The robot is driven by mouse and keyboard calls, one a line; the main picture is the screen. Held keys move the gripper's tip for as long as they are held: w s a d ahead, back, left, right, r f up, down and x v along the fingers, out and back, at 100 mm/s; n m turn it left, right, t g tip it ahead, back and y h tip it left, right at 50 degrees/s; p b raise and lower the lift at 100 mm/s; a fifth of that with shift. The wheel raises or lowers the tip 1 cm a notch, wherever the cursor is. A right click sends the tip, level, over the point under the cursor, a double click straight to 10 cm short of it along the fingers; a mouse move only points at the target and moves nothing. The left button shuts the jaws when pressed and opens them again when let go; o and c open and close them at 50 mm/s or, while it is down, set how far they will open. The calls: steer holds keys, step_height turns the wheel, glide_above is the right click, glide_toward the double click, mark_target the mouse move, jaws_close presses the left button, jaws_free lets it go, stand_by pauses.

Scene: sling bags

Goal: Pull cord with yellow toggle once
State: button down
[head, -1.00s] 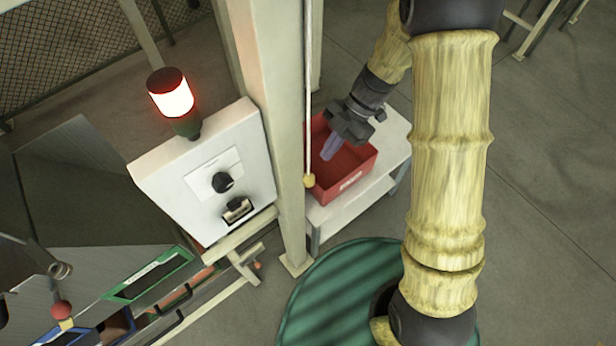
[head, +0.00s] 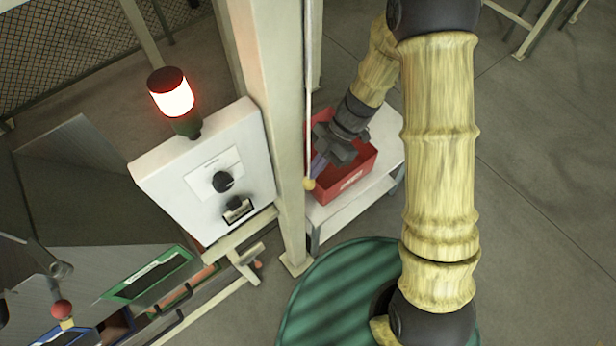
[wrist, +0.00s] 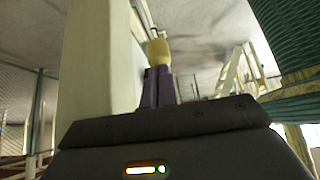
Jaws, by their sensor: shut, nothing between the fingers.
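The yellow toggle (head: 309,184) hangs at the lower end of a thin pale cord (head: 308,120), just right of the beige post. My gripper (head: 318,168) has purple fingers and is close beside the toggle, above the red bin. In the wrist view the toggle (wrist: 158,51) shows just past the tips of my gripper (wrist: 158,78), in front of the post's right side. The fingers are shut and hold nothing. I cannot tell whether the tips touch the toggle.
The beige post (head: 272,100) stands close left of the cord. A red bin (head: 345,186) sits on a white shelf (head: 385,165) under my gripper. A white control box (head: 205,180) with a lit red-and-white lamp (head: 172,97) stands left of the post.

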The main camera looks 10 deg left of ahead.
step_height(320, 180, down, 4)
steer(key=shift+w+f+b, duration=0.1)
steer(key=shift+f+b, duration=0.15)
steer(key=shift+b, duration=0.9)
steer(key=shift+d+r, duration=0.1)
steer(key=shift+w+d+r+p, duration=0.25)
steer(key=shift+w+d+p, duration=0.25)
steer(key=shift+w+p, duration=0.1)
steer(key=shift+w+d+r+p, duration=0.2)
steer(key=shift+w+d+p, duration=0.25)
steer(key=shift+w+p, duration=0.1)
steer(key=shift+r, duration=0.1)
steer(key=b+v, duration=0.6)
steer(key=v, duration=1.1)
steer(key=shift+w, duration=0.15)
